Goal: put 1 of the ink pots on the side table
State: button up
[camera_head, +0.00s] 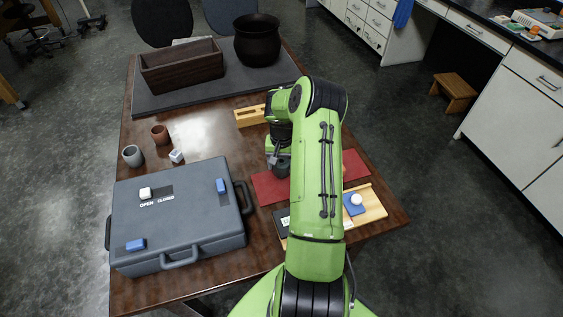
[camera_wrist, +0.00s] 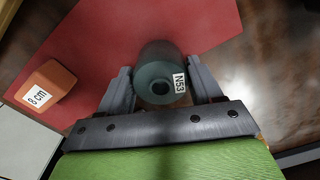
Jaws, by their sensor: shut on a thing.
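A dark grey-green ink pot (camera_wrist: 158,76), round with a white label reading "N53", is between the two fingers of my gripper (camera_wrist: 163,90) in the wrist view. The fingers are shut on its sides. In the head view the pot (camera_head: 282,168) shows as a small dark shape at my gripper (camera_head: 279,158), over the red mat (camera_head: 268,189). I cannot tell whether its base touches the mat. A small low wooden table (camera_head: 455,85), like a stool, stands on the floor at the right by the white cabinets; its top looks bare.
A grey-blue case (camera_head: 185,218) fills the table's front left. A grey cup (camera_head: 132,156), a brown cup (camera_head: 160,134) and a white cube (camera_head: 176,156) stand behind it. A dark wooden box (camera_head: 182,68) and black pot (camera_head: 257,42) are at the back. An orange block (camera_wrist: 45,90) is beside my gripper.

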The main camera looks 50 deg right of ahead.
aim_at(281, 162)
jog(key=o, duration=1.3)
notch_tip(281, 162, up, 16)
jog(key=shift+f+p, duration=0.2)
jog(key=shift+p, duration=1.05)
jog(key=s+a+r+n+t+h, duration=0.2)
jog(key=a+r+n, duration=0.3)
jog(key=a+r, duration=1.1)
jog(key=s+a+n+t, duration=0.1)
jog(key=s+a, duration=0.4)
jog(key=s+a+n+t+y, duration=0.1)
jog(key=s+a+n, duration=0.1)
jog(key=s+a, duration=0.3)
jog(key=s+a+n+t+y, duration=0.1)
jog(key=s+a+n, duration=0.1)
jog(key=s+a, duration=0.3)
jog(key=shift+s+r+t, duration=0.3)
jog(key=shift+s+r, duration=0.1)
jog(key=shift+s, duration=0.35)
